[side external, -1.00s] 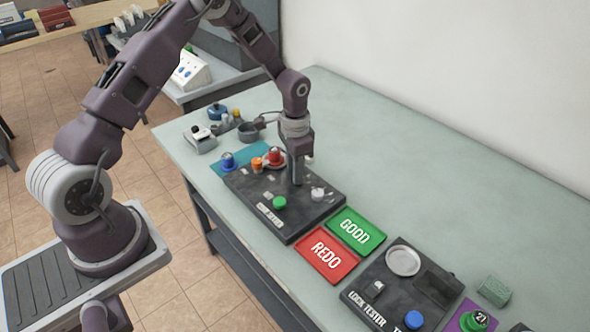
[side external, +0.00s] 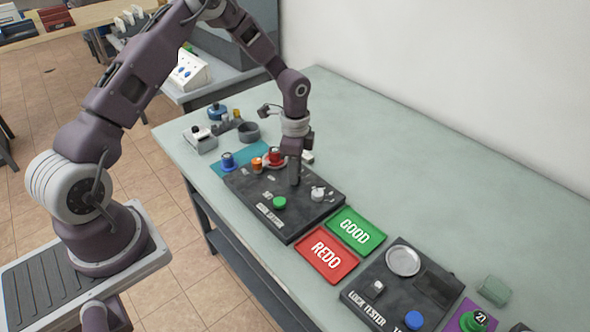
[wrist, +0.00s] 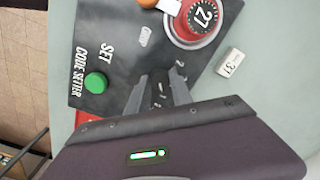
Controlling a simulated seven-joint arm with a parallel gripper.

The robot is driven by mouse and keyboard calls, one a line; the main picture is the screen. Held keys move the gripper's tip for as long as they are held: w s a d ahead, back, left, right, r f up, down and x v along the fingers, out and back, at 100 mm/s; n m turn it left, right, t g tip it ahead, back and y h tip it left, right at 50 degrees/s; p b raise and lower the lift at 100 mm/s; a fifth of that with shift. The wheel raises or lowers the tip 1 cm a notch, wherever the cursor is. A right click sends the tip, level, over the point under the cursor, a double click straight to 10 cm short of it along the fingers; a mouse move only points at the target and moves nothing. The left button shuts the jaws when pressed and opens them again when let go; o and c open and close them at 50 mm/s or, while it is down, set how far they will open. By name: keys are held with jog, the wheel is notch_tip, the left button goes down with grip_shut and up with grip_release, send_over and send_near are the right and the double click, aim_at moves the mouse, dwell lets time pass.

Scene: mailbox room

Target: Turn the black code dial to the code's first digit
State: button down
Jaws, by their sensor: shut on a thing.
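The code setter (side external: 258,208) is a dark slab on the bench, labelled "CODE SETTER" and "SET" in the wrist view. My gripper (side external: 294,182) points down onto its upper middle and is shut on the black code dial (wrist: 159,90). The fingers hide most of the dial, and its setting cannot be read. A small pale digit shows just past the fingertips in the wrist view. A red lock (side external: 275,155) numbered 27 stands in a pale round holder at the setter's far end. A white tag (wrist: 231,62) reads 31.
A green button (side external: 280,202) and a pale knob (side external: 318,193) stand on the setter near my gripper. An orange piece (side external: 257,163) is beside the red lock. Green GOOD (side external: 357,231) and red REDO (side external: 326,256) trays lie to the right.

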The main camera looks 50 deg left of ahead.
dwell(0.4)
jog(key=c, duration=1.1)
grip_release()
notch_tip(320, 180, up, 7)
jog(key=shift+r, duration=0.1)
